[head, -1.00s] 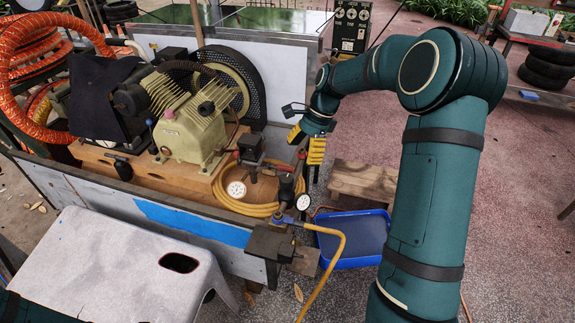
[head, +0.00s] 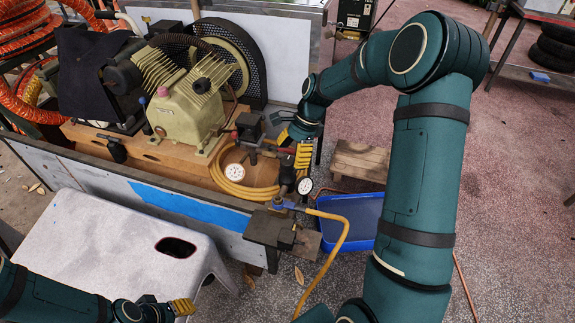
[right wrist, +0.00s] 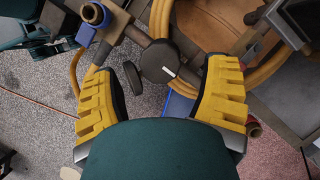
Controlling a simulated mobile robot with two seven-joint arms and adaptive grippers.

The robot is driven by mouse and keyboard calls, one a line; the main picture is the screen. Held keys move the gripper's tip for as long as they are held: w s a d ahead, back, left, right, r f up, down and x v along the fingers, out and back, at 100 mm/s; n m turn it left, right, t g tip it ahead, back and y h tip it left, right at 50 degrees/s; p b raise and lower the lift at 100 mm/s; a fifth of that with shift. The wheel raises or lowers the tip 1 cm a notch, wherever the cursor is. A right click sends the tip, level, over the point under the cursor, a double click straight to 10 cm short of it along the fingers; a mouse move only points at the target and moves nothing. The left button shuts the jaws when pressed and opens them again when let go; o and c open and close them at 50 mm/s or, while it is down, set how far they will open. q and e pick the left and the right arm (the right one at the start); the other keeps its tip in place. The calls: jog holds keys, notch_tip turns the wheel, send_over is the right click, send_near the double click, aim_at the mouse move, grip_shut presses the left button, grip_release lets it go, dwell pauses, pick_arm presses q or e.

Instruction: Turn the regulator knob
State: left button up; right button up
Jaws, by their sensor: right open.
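The regulator knob (right wrist: 160,62) is black and round with a white line on its face. In the right wrist view it lies just beyond and between the fingertips of my right gripper (right wrist: 167,72), which is open with yellow fingers. I cannot tell if either finger touches it. In the head view the knob (head: 287,175) is a small dark cylinder beside the pressure gauges, and my right gripper (head: 297,150) is just above it. My left gripper (head: 180,307) is low at the bottom left, far from the knob; its jaw opening is unclear.
A white-faced gauge (head: 235,172) and a smaller gauge (head: 305,186) flank the knob. A yellow hose (head: 335,240) hangs from the fittings. The compressor (head: 195,110) stands behind on the cart. A blue tray (head: 350,222) and grey stool (head: 110,240) are nearby.

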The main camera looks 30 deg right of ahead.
aim_at(289, 160)
jog(key=shift+x, duration=1.55)
jog(key=c, duration=1.2)
